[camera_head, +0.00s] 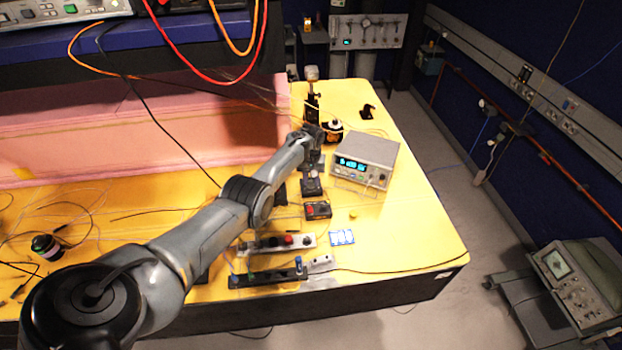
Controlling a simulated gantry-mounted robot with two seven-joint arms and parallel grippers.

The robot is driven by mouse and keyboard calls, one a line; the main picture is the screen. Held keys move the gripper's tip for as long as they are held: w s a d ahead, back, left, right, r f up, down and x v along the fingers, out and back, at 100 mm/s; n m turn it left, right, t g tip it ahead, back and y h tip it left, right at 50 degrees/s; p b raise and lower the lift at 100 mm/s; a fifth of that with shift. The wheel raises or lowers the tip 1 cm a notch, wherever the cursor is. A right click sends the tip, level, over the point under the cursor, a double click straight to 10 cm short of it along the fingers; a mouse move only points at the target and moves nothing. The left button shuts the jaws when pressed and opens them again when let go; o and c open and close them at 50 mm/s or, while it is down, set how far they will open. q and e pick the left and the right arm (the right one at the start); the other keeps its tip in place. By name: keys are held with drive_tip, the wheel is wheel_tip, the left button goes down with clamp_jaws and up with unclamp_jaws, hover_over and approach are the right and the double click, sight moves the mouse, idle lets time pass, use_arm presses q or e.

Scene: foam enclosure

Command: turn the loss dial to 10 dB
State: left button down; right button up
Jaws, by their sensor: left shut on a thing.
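My left arm reaches in from the lower left over the yellow table. Its gripper (313,170) points down at a small dark device (312,188) just left of the grey instrument. The gripper is shut on what seems to be a small pale knob on top of this device, likely the loss dial. The knob is mostly hidden by the fingers, and its markings are too small to read. The grey box instrument (368,155) has a lit cyan display; its digits are not legible. My right gripper is not in view.
Power strips (268,278) lie near the table's front edge. A blue-and-white card (342,238) lies beside them. Loose cables cross the left side. The table's right front corner (430,240) is mostly clear.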

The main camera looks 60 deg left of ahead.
sight(311, 181)
use_arm(q)
drive_tip(key=m, duration=0.4)
drive_tip(key=shift+m, duration=1.6)
drive_tip(key=c, duration=0.8)
unclamp_jaws()
drive_tip(key=shift+c, duration=0.2)
wheel_tip(311, 181, up, 11)
drive_tip(key=p, duration=0.4)
